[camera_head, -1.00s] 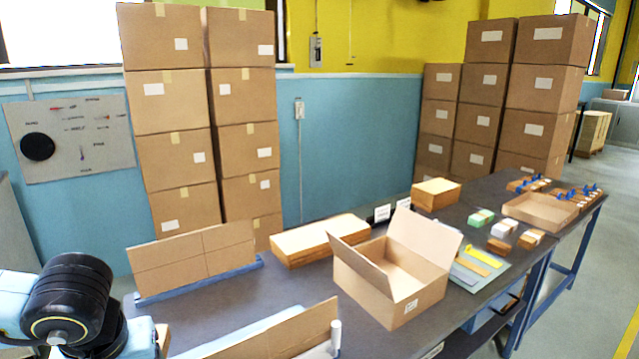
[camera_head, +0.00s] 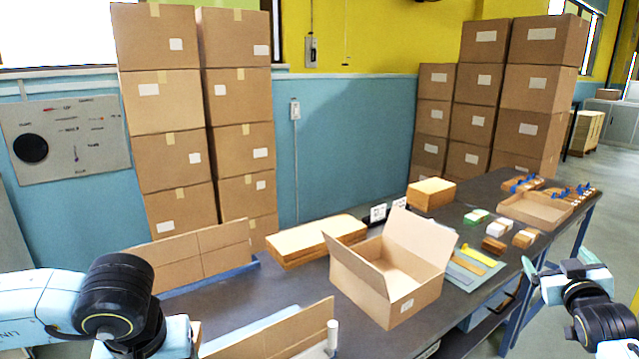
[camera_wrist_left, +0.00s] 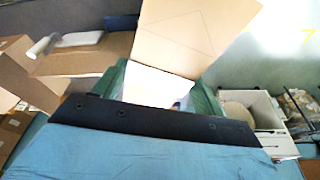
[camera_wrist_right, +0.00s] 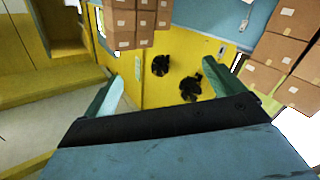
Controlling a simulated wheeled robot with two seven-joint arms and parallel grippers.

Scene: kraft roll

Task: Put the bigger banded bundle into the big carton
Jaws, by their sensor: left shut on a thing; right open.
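The big carton (camera_head: 382,284) stands open on the table, flaps up, and looks empty. Several small bundles lie right of it: a green-and-white one (camera_head: 476,216), a white one (camera_head: 498,229), a brown one (camera_head: 494,245) and a brown one with a pale band (camera_head: 525,238). I cannot tell which is the bigger banded bundle. My left gripper (camera_wrist_left: 160,92) is shut on a pale tan cardboard-like piece (camera_wrist_left: 190,38); its full shape is unclear. In the head view the left fingers are hidden. My right gripper (camera_head: 556,267) is open and empty, right of the table.
A shallow tray (camera_head: 535,212) and blue-handled tools (camera_head: 525,183) are at the table's far end. Flat cardboard stacks (camera_head: 315,238) and a brown block (camera_head: 431,193) lie behind the carton. A cardboard divider (camera_head: 200,258) stands at left. Tall box stacks line the wall.

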